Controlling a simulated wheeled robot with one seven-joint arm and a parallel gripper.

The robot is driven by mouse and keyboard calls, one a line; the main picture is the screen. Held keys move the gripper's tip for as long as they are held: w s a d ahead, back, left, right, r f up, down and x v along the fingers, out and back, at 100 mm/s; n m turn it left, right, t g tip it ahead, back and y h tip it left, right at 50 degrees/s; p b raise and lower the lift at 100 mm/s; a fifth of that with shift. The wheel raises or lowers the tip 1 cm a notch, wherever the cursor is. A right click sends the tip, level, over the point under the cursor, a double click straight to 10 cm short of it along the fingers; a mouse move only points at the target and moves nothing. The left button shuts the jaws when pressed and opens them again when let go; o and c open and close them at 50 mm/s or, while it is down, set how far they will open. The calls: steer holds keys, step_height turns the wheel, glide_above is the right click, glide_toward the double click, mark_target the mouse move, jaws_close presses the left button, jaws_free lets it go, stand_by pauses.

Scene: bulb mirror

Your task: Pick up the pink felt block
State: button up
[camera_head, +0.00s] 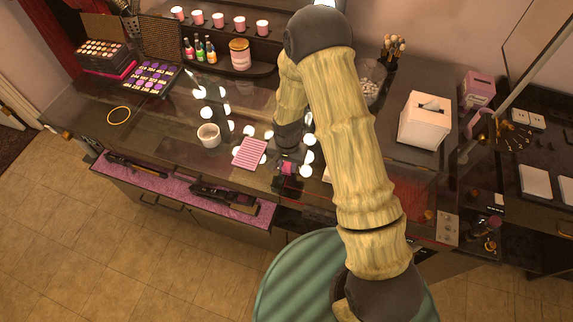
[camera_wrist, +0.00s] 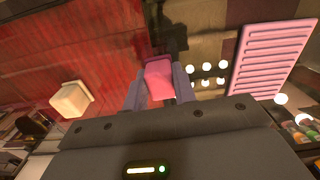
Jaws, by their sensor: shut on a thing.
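The pink felt block (camera_wrist: 158,78) is between the two fingers of my gripper (camera_wrist: 160,92) in the wrist view, and the fingers are shut on it. In the head view the block (camera_head: 289,169) shows small and bright pink at my gripper (camera_head: 287,180), over the dark glossy tabletop near its front edge. My arm comes down from above and hides part of the table behind it. Whether the block touches the tabletop, I cannot tell.
A ridged pink tray (camera_head: 250,152) lies just left of my gripper, with a white cup (camera_head: 209,135) beyond it. A white tissue box (camera_head: 425,120) stands to the right. An open drawer (camera_head: 180,190) with pink lining is at the front left. A green striped stool (camera_head: 300,285) is in front.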

mark_target(287, 164)
steer(key=shift+r, duration=0.15)
step_height(287, 164, up, 10)
steer(key=b, duration=0.3)
steer(key=shift+o, duration=0.3)
steer(key=shift+f, duration=0.2)
stand_by(0.4)
